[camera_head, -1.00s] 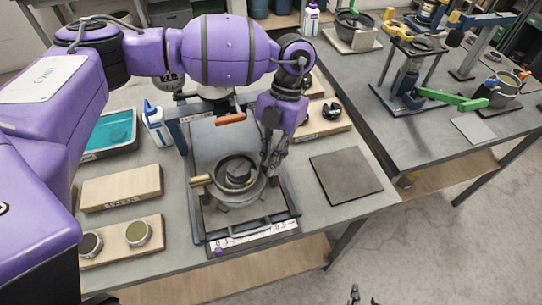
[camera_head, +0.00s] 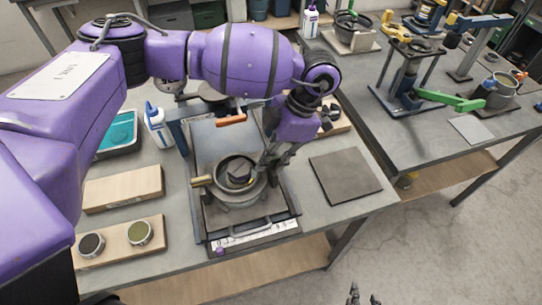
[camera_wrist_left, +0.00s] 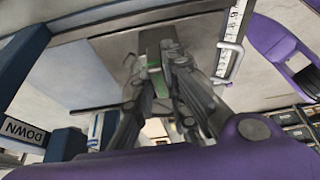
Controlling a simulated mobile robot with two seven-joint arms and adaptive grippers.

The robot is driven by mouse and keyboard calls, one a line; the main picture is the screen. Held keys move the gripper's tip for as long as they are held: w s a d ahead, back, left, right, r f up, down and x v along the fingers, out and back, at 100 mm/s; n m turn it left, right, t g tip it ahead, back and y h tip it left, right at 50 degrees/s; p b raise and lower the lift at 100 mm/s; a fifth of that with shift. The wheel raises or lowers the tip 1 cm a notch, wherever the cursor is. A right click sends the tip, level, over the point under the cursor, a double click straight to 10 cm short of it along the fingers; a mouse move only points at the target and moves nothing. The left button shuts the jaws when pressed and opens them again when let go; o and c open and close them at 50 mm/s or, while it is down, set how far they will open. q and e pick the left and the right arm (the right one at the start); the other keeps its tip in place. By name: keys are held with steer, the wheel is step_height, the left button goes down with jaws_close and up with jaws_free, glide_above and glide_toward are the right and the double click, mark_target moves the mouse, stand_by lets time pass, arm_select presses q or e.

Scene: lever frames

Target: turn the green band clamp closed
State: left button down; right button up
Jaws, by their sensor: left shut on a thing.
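A grey round pot (camera_head: 238,199) with a dark block inside stands in the dark frame on the near table. The clamp is hidden in the head view. My right gripper (camera_head: 365,298) shows at the bottom edge, its fingertips apart and empty.
A dark square plate (camera_head: 345,176) lies right of the frame. A wooden block (camera_head: 122,188) and a board with two round tins (camera_head: 118,242) lie left. A white bottle (camera_head: 157,125) and teal tray (camera_head: 117,132) stand behind. A second table holds a green lever (camera_head: 452,99).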

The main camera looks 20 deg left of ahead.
arm_select(q)
steer(key=shift+m, duration=0.3)
steer(key=c, duration=2)
jaws_free()
steer(key=shift+c, duration=0.2)
steer(key=v, duration=1.2)
steer(key=shift+s+d+f, duration=0.1)
steer(key=shift+s, duration=0.05)
